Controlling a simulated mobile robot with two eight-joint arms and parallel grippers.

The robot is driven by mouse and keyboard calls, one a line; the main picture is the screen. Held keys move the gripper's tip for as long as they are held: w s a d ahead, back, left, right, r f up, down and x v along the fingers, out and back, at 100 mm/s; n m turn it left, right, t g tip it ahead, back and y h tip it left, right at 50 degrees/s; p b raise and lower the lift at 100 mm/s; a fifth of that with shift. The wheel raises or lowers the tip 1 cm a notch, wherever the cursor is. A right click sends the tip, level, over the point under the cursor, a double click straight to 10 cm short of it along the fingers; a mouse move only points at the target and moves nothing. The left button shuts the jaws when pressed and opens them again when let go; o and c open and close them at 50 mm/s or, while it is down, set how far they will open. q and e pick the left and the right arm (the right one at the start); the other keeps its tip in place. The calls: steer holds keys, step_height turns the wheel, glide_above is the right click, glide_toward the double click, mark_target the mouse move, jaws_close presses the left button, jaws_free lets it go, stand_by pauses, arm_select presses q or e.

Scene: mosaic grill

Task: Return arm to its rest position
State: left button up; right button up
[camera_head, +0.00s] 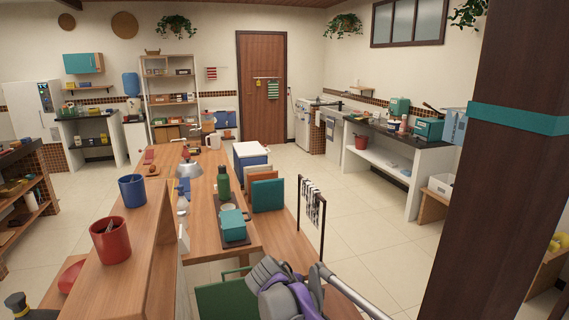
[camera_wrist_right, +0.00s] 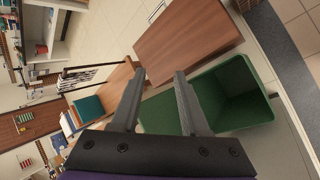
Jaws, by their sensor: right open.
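My right gripper (camera_wrist_right: 160,73) is open in the right wrist view, with its two grey fingers apart and nothing between them. Beyond the fingertips are a brown wooden surface and a green bin, both apart from the fingers as far as I can tell. My right arm (camera_head: 287,291), grey and purple, shows at the bottom of the head view, right of the wooden counter; its fingers cannot be made out there. My left gripper is in neither view.
The green bin (camera_wrist_right: 236,92) stands close to the right gripper. A wooden counter (camera_head: 150,235) holds a red cup (camera_head: 111,240) and a blue cup (camera_head: 132,190). A rack with hanging tools (camera_head: 311,203) and a dark pillar (camera_head: 500,180) stand rightward. Open floor (camera_head: 365,230) lies between.

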steer(key=s+d+f+m+g+y, duration=0.1)
steer(key=s+d+m, duration=0.3)
steer(key=s, duration=0.5)
steer(key=s+d+m+y, duration=0.25)
steer(key=s+d, duration=0.35)
steer(key=s, duration=0.4)
steer(key=s+d+f+m, duration=0.1)
steer(key=s+f+m, duration=0.2)
steer(key=s, duration=0.4)
steer(key=s+d+f+m+y, duration=0.1)
steer(key=s+f+m, duration=0.2)
steer(key=s, duration=0.4)
steer(key=shift+s+f, duration=0.2)
steer(key=shift+f, duration=0.4)
steer(key=shift+y, duration=0.25)
